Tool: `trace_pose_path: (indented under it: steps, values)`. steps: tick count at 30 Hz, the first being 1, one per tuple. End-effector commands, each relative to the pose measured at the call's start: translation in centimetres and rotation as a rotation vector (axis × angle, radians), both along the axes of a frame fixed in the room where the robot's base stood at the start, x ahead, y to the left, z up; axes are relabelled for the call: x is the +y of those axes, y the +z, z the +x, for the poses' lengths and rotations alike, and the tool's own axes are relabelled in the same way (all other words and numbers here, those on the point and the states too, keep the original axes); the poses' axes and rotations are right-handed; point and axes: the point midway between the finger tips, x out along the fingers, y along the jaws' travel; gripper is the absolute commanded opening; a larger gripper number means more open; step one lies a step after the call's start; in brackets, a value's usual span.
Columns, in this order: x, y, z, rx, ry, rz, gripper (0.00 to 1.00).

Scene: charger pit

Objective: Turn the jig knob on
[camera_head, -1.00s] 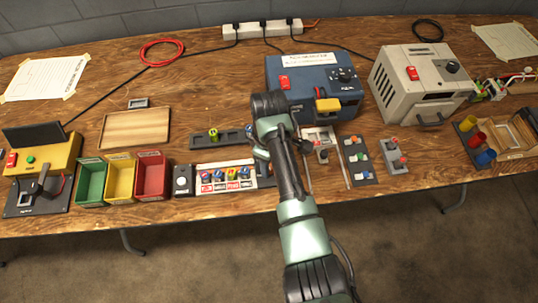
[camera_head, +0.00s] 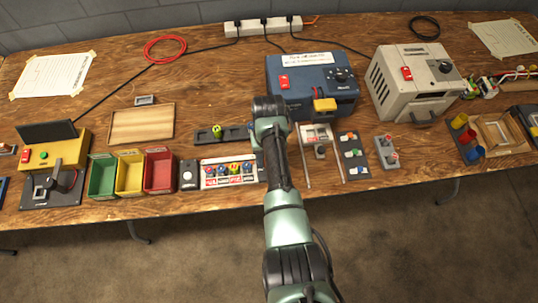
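No knob in view is marked clearly enough for me to say which is the jig knob. A yellow box (camera_head: 72,150) with a red switch and a green button stands at the left, with a black clamp fixture in front of it. A blue unit (camera_head: 292,90) at the back middle has a red switch and dark knobs (camera_head: 342,75). A grey-white unit (camera_head: 392,95) to its right has a red switch and a dark round knob (camera_head: 445,66). My arm reaches up the middle of the picture to the bench.
Green (camera_head: 102,175), yellow (camera_head: 130,172) and red (camera_head: 160,170) bins stand left of the arm, beside a panel of coloured knobs (camera_head: 228,172). A wooden tray (camera_head: 142,124) lies behind the bins. Small switch blocks (camera_head: 353,155) are to the right. Bare bench shows at the back left.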

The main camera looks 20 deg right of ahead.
Motion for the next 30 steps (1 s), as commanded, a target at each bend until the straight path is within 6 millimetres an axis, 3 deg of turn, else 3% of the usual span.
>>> trace_pose_path:
  steps: [13,30]
  values:
    - [0.03,0.11,0.06,0.0,-0.3,0.0,0.0]
    - [0.04,0.07,0.1,-0.002,-0.38,-0.001,0.0]
